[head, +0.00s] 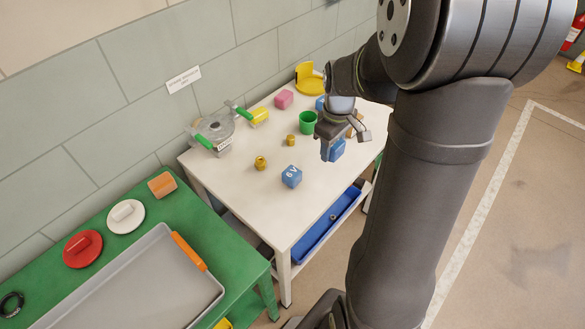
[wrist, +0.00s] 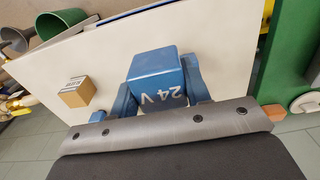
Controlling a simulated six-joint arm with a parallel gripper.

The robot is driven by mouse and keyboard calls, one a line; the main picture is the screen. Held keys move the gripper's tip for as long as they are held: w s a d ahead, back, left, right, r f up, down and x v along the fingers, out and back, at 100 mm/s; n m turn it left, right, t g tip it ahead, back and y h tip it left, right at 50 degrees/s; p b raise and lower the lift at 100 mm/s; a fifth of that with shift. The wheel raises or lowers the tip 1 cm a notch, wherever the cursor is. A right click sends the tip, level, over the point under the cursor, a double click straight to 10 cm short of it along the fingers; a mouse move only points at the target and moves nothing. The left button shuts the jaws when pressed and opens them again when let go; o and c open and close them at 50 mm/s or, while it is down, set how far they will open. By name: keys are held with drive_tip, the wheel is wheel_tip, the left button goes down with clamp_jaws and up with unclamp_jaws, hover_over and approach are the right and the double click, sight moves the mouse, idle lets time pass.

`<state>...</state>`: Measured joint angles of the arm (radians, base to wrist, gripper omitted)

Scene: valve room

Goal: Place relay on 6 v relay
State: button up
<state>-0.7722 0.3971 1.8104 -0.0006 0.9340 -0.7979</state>
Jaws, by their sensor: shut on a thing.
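My gripper (head: 345,142) is shut on a blue relay block (head: 337,150), held near the right edge of the white table. In the wrist view the held blue block (wrist: 156,78) reads 24 V, with the lettering turned, and sits between the fingers of my gripper (wrist: 158,92). Another blue block (head: 291,176) stands on the white table (head: 240,165) in front and to the left of my gripper; its marking looks like 6 V. The two blocks are apart. Whether the held block touches the table cannot be told.
A green cup (head: 308,122), small brass pieces (head: 260,163), a pink block (head: 284,99) and a clear-lidded pot (head: 215,130) stand on the white table. A tan labelled box (wrist: 75,92) is beside my gripper. A green table (head: 250,277) with a grey tray (head: 140,290) adjoins.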

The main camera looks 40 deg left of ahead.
drive_tip(key=s+a+f, duration=0.1)
drive_tip(key=a+f, duration=0.1)
drive_tip(key=a, duration=0.1)
drive_tip(key=s+a+f, duration=0.2)
drive_tip(key=a, duration=0.1)
drive_tip(key=s+a+f, duration=0.1)
drive_tip(key=a+f, duration=0.1)
drive_tip(key=a, duration=0.2)
drive_tip(key=shift+s+f, duration=0.2)
drive_tip(key=shift+f, duration=2.1)
drive_tip(key=shift+f, duration=0.15)
drive_tip(key=o, duration=1)
wheel_tip(320, 180, up, 12)
drive_tip(key=shift+r, duration=0.15)
